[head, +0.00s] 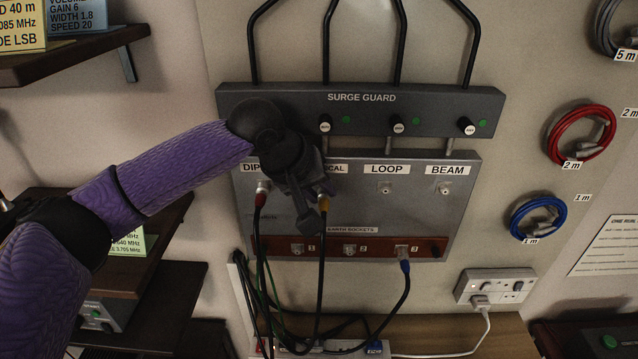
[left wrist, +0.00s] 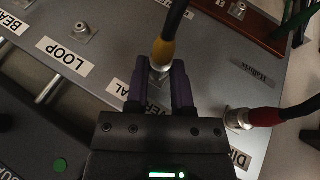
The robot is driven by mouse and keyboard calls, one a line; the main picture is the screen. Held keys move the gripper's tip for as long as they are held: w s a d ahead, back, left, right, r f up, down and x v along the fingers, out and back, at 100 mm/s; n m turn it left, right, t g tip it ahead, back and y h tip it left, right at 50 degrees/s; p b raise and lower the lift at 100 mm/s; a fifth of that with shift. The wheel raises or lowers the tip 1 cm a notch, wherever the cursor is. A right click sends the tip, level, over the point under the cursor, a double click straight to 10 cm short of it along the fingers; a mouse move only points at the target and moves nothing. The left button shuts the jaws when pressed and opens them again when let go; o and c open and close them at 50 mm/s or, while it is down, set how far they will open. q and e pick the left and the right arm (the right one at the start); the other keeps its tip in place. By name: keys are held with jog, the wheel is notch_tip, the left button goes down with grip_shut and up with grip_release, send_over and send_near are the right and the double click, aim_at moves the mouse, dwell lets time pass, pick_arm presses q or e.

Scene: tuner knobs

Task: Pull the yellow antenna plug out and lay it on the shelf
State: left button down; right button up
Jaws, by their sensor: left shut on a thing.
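The yellow antenna plug (head: 324,204) is on the grey panel (head: 420,215), at the socket whose label is partly covered and ends in "CAL". Its black cable hangs down. My left gripper (head: 310,198) is at the plug, partly hiding it. In the left wrist view the two dark fingers (left wrist: 160,88) are shut on the yellow plug (left wrist: 164,50), one on each side of its metal end. I cannot tell whether the plug is fully seated. A dark wall shelf (head: 75,58) at upper left holds cards. Lower dark shelves (head: 165,290) are at the left. My right gripper is not in view.
A red plug (head: 261,198) sits close by at the left socket. The LOOP (head: 385,187) and BEAM (head: 444,188) sockets are empty. A blue plug (head: 404,264) is in earth socket 3. Surge guard knobs (head: 398,126) stick out above. Several cables hang below.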

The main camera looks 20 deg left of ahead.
aim_at(322, 207)
pick_arm(q)
jog(key=shift+s+d+p, duration=0.2)
jog(key=shift+s+p, duration=0.15)
jog(key=shift+s, duration=0.35)
jog(key=shift+s+d+p, duration=0.15)
jog(key=shift+s+p, duration=0.2)
jog(key=shift+s, duration=0.35)
jog(key=shift+s+d, duration=0.1)
jog(key=shift+s, duration=0.05)
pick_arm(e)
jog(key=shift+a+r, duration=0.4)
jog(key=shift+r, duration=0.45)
pick_arm(q)
jog(key=shift+f, duration=0.1)
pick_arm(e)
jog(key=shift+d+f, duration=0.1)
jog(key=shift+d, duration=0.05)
